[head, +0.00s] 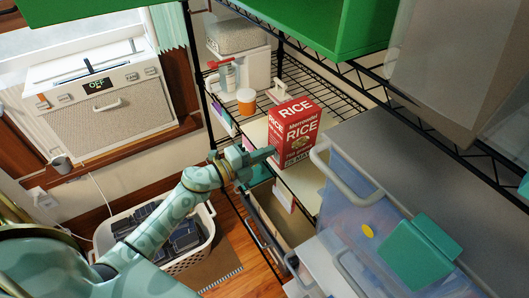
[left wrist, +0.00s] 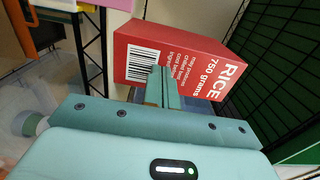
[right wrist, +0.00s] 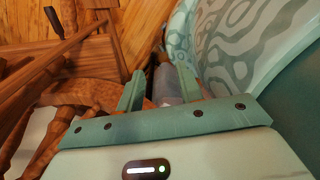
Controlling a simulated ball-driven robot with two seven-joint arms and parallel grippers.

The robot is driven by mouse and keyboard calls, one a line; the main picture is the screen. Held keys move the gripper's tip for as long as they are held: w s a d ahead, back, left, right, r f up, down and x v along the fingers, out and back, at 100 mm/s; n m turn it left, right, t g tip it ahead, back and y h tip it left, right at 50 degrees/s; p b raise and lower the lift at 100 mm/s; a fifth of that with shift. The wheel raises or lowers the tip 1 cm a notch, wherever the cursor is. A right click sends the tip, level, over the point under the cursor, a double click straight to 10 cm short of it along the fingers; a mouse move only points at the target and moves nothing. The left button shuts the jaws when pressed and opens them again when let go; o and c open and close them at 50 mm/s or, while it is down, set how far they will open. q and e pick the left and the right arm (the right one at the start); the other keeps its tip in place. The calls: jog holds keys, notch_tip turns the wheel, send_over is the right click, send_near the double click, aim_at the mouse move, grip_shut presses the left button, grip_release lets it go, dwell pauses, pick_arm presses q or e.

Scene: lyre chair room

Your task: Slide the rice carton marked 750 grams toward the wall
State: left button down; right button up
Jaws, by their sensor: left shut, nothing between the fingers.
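The red rice carton (head: 292,133) stands upright on the wire shelf in the head view. In the left wrist view its red side (left wrist: 196,62) reads "RICE 750 grams", with a barcode at its left. My left gripper (head: 270,153) is shut and empty, its fingertips at the carton's near left side. In the left wrist view the closed fingers (left wrist: 164,86) overlap the carton's lower part; I cannot tell whether they touch it. My right gripper (right wrist: 160,88) is open in the right wrist view, away from the carton, and not seen in the head view.
An orange-and-white tub (head: 246,101) stands behind the carton to the left. A clear plastic bin (head: 352,197) with a pale handle is close at the carton's right. Black shelf rails and a green box (head: 335,25) are above. Wooden furniture (right wrist: 90,92) is beside my right gripper.

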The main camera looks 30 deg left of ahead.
aim_at(303, 135)
pick_arm(q)
jog(key=b+x, duration=0.1)
jog(key=x, duration=1.1)
jog(key=shift+f, duration=0.1)
jog(key=shift+w+d, duration=0.2)
jog(key=shift+w, duration=0.2)
